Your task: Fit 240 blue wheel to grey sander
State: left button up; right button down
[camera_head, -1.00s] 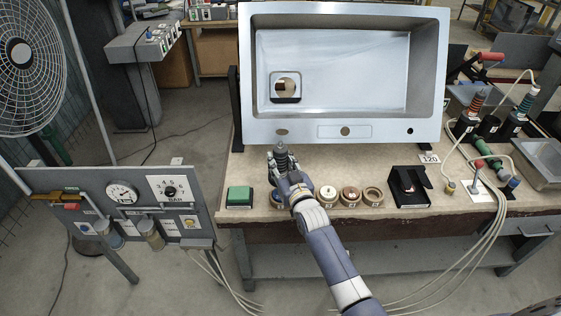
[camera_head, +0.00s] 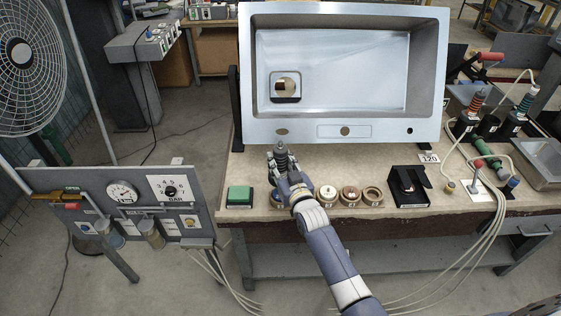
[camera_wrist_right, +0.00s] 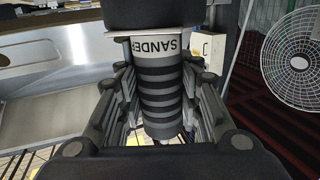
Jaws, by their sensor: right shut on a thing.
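My right gripper (camera_head: 290,183) is shut on the grey sander (camera_head: 281,157), which stands up from the fingers over the left part of the bench. In the right wrist view the sander (camera_wrist_right: 160,95) has dark ribs and a pale band reading "SANDER", between the two fingers. Its working face cannot be made out. A round holder with some blue (camera_head: 275,198) sits just left of my gripper and is partly hidden by it; I cannot read a 240 mark. My left gripper is not in view.
Several round holders, one of them pale-topped (camera_head: 328,194), line the bench front. A green block (camera_head: 240,196) lies left and a black stand (camera_head: 409,187) right. The steel sink (camera_head: 345,75) stands behind. Hoses and a green tool (camera_head: 488,163) are at right.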

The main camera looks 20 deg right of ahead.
jog(key=shift+f+b, duration=1.05)
jog(key=shift+f, duration=0.15)
dwell(0.6)
jog(key=shift+r, duration=0.1)
dwell(0.4)
